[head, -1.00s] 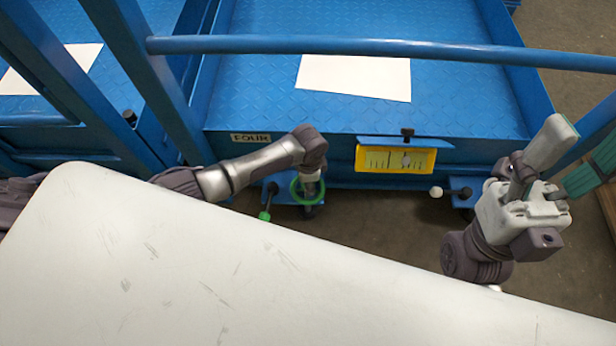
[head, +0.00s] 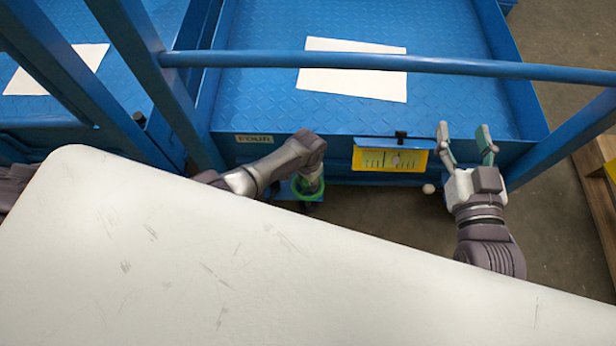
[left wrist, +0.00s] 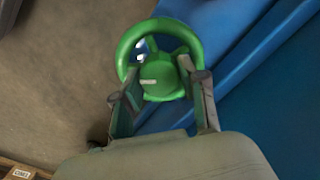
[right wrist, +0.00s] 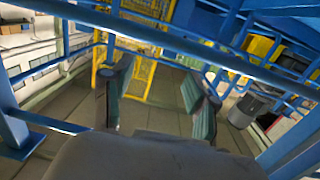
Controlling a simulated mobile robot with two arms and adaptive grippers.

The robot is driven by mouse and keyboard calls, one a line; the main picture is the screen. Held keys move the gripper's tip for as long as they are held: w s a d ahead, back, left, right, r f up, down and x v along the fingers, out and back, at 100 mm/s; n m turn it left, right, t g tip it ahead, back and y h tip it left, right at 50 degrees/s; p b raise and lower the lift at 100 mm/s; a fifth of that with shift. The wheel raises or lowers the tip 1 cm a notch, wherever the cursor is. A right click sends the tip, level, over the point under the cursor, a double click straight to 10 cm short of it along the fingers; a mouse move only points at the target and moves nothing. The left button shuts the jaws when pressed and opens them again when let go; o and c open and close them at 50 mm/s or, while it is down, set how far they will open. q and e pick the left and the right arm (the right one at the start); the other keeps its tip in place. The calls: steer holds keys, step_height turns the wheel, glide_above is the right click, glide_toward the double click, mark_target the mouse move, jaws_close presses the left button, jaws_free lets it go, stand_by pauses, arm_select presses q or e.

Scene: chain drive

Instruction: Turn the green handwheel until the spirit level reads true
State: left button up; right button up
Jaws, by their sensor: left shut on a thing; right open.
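The green handwheel (head: 308,187) is at the front of the blue platform, left of the level. It shows closely in the left wrist view (left wrist: 131,44). My left gripper (left wrist: 160,92) is shut on the handwheel, its fingers at the near rim and hub. In the head view its fingertips are mostly hidden behind my wrist. The yellow spirit level (head: 389,160) is on the platform's front edge, with a scale and a pale marker right of its middle; the exact reading is too small to tell. My right gripper (head: 465,133) is open and empty, just right of the level.
A blue rail (head: 400,63) crosses above the platform deck (head: 265,105). A white sheet (head: 352,83) lies on the deck. A wooden pallet (head: 597,190) stands at the right. Floor shows between.

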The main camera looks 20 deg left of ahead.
arm_select(q)
steer(key=shift+d+n, duration=0.1)
steer(key=shift+n, duration=0.4)
arm_select(e)
steer(key=shift+s+d+f+g, duration=0.15)
steer(key=shift+f+g, duration=0.2)
steer(key=shift+f, duration=0.2)
steer(key=shift+s+d+f+g, duration=0.15)
steer(key=shift+f+g, duration=0.2)
steer(key=shift+f, duration=0.2)
arm_select(q)
steer(key=o, duration=1.1)
steer(key=shift+o, duration=0.2)
steer(key=shift+r, duration=0.1)
step_height(320, 180, up, 12)
